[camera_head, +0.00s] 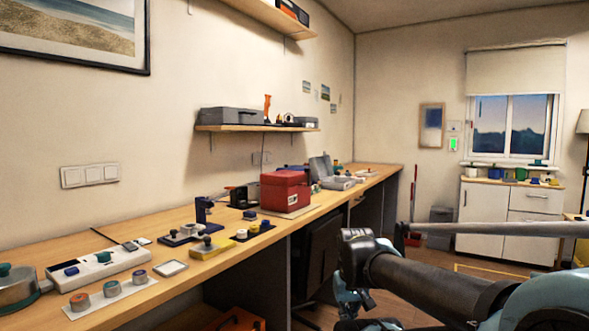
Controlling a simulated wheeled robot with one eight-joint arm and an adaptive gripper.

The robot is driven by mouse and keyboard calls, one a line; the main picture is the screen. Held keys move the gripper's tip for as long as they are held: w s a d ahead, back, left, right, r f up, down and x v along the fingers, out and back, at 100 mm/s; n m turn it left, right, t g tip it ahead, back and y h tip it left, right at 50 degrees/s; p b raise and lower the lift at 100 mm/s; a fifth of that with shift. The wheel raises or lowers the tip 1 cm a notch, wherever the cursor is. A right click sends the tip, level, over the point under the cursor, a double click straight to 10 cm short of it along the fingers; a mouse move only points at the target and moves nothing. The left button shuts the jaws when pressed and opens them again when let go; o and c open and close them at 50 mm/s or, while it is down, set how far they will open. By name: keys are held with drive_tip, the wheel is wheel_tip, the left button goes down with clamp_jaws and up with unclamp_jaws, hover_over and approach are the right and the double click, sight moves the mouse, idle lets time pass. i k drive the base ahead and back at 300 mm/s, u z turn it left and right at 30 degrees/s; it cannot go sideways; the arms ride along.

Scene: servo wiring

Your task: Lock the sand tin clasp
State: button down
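No sand-coloured tin with a clasp can be made out for certain. A round metal tin or pot (14,284) with a teal knob stands at the near left end of the workbench, cut by the picture edge; no clasp shows on it. A grey case with a raised lid (326,172) stands farther along the bench, too small to show a clasp. My dark arm (440,280) reaches in from the lower right, over the floor and apart from the bench. My gripper cannot be made out.
The wooden bench (130,236) runs along the left wall. It holds a red box (285,190), a white switch panel (99,266), a strip with several round knobs (110,294) and a yellow block (213,248). A white cabinet (508,218) stands under the window.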

sight(285, 201)
drive_tip(key=u, duration=0.05)
drive_tip(key=i, duration=1)
drive_tip(key=z, duration=0.05)
